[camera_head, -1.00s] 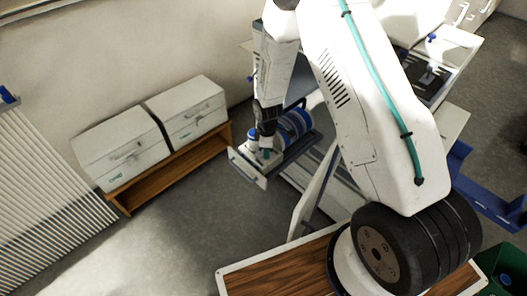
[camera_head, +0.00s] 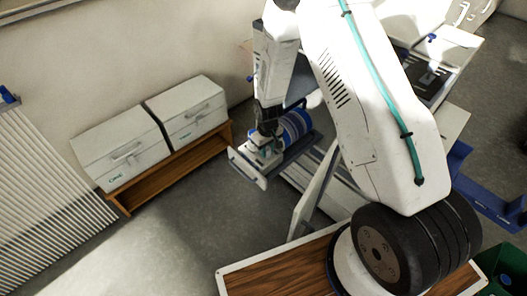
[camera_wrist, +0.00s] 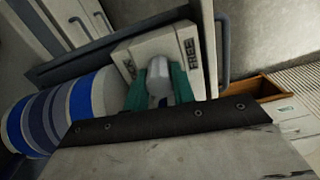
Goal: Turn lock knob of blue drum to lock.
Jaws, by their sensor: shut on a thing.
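The blue drum (camera_wrist: 62,108), banded in several blues and white, lies on its side at the left of the wrist view. It also shows in the head view (camera_head: 296,124), behind my gripper. Beside its end is a pale plate (camera_wrist: 197,72) marked FREE on the right; a partly hidden label on the left ends in "K". The grey lock knob (camera_wrist: 158,76) stands in front of the plate, between the labels. My gripper (camera_wrist: 160,90) has its green fingers shut on the knob, one on each side. Which label the knob points to is unclear.
The drum sits on a grey tray-like stand (camera_head: 246,168). White drawer units (camera_head: 118,149) on a wooden bench stand at the left. Open floor (camera_head: 190,225) lies between.

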